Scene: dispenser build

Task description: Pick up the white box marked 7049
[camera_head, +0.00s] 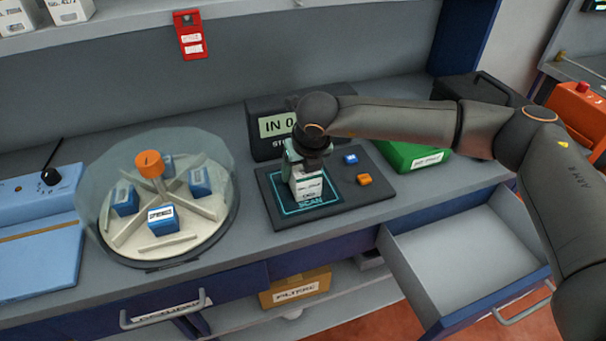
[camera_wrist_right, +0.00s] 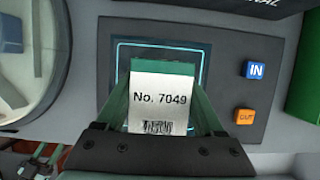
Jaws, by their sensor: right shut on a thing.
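The white box marked No. 7049 (camera_wrist_right: 160,112) fills the middle of the right wrist view, its label and barcode facing the camera. In the head view the white box (camera_head: 307,188) is upright at the lit scan square of the scanner pad (camera_head: 371,201). My right gripper (camera_wrist_right: 160,100) is shut on the box, one green finger on each side. In the head view my right gripper (camera_head: 303,160) comes down over the box from above. I cannot tell whether the box touches the pad.
A blue IN button (camera_head: 350,158) and an orange OUT button (camera_head: 364,179) sit right of the box. A round carousel (camera_head: 190,238) with several blue boxes stands left. A dark terminal (camera_head: 262,147) stands behind, a green box (camera_head: 410,158) right. An open, empty drawer (camera_head: 455,255) juts out front right.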

